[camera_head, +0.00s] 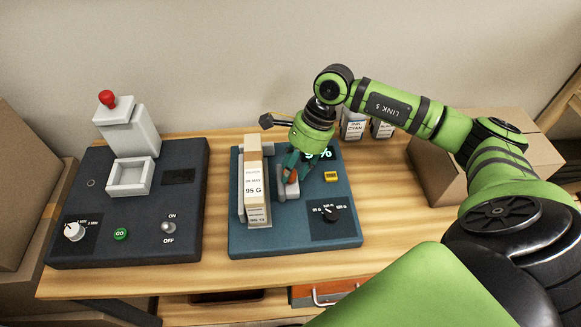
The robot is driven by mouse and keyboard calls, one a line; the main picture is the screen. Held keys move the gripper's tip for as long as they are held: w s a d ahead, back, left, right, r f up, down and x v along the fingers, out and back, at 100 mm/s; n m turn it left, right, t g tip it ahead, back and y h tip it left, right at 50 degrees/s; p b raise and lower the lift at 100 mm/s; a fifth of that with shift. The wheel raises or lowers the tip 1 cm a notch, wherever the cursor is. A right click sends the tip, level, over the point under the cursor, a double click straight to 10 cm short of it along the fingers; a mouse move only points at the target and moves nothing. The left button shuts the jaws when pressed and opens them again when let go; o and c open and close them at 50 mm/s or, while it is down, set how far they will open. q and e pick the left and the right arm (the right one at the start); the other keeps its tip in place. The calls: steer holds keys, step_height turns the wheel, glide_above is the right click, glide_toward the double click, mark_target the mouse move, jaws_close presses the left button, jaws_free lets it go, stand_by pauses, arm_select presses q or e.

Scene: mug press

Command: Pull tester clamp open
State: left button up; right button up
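The tester (290,240) is a dark blue-grey box on the wooden table, with a display, a knob and a yellow button on top. A tall cream packet (255,190) marked 95 G stands in its slot. The grey clamp block (287,189) with an orange-red handle sits just right of the packet, with a small gap visible. My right gripper (291,174) reaches down onto the handle from behind and above. Its fingers are at the handle and partly hide it, so whether they are closed on it is unclear. My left gripper is out of view.
A second dark machine (140,215) with a white press, red knob and switches stands to the left. Ink boxes (353,125) stand behind the tester. A cardboard box (520,150) is at the right, behind my arm. Bare table lies right of the tester.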

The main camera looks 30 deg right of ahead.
steer(key=shift+s, duration=0.1)
steer(key=v, duration=1.2)
steer(key=shift+d, duration=0.1)
stand_by(0.3)
